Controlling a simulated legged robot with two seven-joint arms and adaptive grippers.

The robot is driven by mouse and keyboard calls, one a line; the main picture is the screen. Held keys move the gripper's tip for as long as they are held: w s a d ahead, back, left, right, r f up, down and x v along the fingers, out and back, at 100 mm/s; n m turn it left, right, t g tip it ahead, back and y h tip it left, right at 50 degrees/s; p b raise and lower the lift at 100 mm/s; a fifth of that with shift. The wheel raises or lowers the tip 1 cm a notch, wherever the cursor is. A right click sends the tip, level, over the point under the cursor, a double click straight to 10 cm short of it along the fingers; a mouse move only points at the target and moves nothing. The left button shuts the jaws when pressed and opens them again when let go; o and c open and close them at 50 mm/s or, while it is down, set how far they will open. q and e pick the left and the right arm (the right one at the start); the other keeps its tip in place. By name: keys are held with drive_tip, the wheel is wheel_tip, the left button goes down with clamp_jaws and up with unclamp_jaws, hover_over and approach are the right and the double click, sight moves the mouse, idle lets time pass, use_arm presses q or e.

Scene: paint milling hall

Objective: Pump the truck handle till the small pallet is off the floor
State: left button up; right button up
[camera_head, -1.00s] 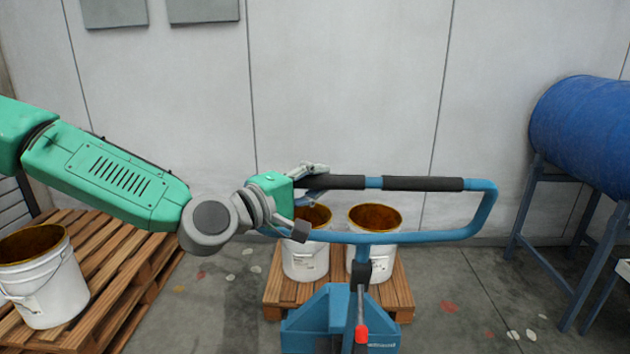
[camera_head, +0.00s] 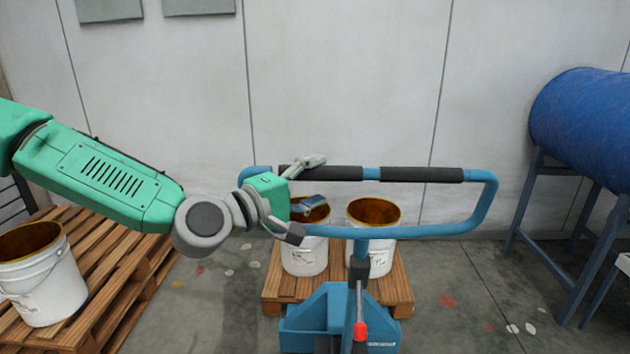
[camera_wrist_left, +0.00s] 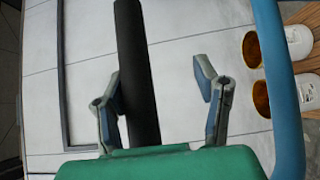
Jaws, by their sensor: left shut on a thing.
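The blue truck handle (camera_head: 440,231) is a loop with black grips on its top bar, standing over the blue truck body (camera_head: 318,325). My left gripper (camera_head: 309,181) is at the left part of the top bar, shut on the handle. In the left wrist view its fingers (camera_wrist_left: 160,100) lie on either side of the black grip (camera_wrist_left: 138,70), which is closer to the left finger. The small wooden pallet (camera_head: 400,285) is behind the truck body and carries two white buckets. The gap under it cannot be made out. My right gripper is not in view.
A larger wooden pallet stack (camera_head: 125,270) with a white bucket (camera_head: 42,275) stands at the left. A blue drum (camera_head: 585,125) rests on a blue stand (camera_head: 555,240) at the right. Grey floor (camera_head: 460,290) is free between the small pallet and the stand.

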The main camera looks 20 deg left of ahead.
use_arm(q)
drive_tip(key=w+a+v, duration=0.1)
drive_tip(key=v, duration=1.1)
drive_tip(key=s+d+f+m+g+y, duration=0.1)
drive_tip(key=s+d+f+m+g, duration=0.15)
drive_tip(key=f, duration=0.65)
drive_tip(key=s+d+f+m+g+y, duration=0.1)
drive_tip(key=s+f+g, duration=0.3)
drive_tip(key=f, duration=0.5)
drive_tip(key=s+d+f+m+g+y, duration=0.1)
drive_tip(key=s+f+m+g, duration=0.2)
drive_tip(key=f, duration=0.5)
drive_tip(key=s+a+f+m+g+y, duration=0.2)
drive_tip(key=s+a+f+m+y, duration=0.1)
drive_tip(key=s+f, duration=0.4)
drive_tip(key=s+a+f+m+g+y, duration=0.3)
drive_tip(key=s+a+f, duration=0.1)
drive_tip(key=s+f, duration=0.4)
drive_tip(key=shift+s+a+g+b, duration=0.35)
drive_tip(key=shift+s+a, duration=0.05)
drive_tip(key=shift+s, duration=0.55)
